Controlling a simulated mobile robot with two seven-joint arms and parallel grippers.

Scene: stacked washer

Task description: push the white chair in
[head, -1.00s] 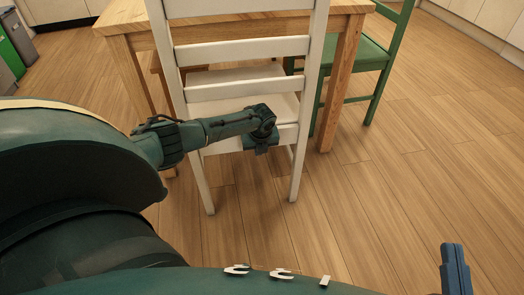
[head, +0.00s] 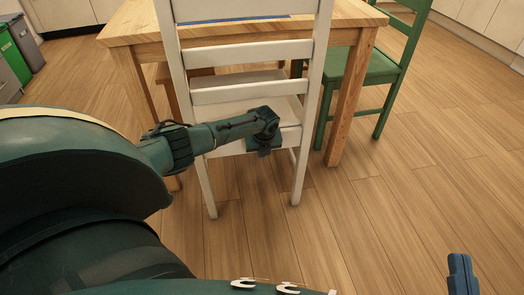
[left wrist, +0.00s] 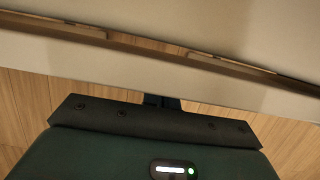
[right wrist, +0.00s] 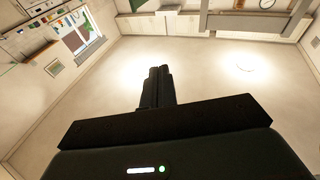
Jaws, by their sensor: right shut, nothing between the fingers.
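The white chair (head: 252,97) stands upright at the near side of the wooden table (head: 133,44), its slatted back toward me. Its seat (head: 240,82) reaches partly under the tabletop. My left arm comes across from the left, and my left gripper (head: 264,145) is at the rear of the chair, around seat height. In the left wrist view, the dark base of the left fingers (left wrist: 161,102) meets a pale chair rail (left wrist: 120,70); their tips are hidden. My right gripper (head: 460,272) is shut and empty at the lower right, apart from the chair; it also shows in the right wrist view (right wrist: 158,88).
A green chair (head: 372,70) stands at the table's right side, close to the right table leg (head: 349,105). Bins (head: 15,50) stand at the far left. The wooden floor (head: 430,160) on the right is clear. Cabinets line the back.

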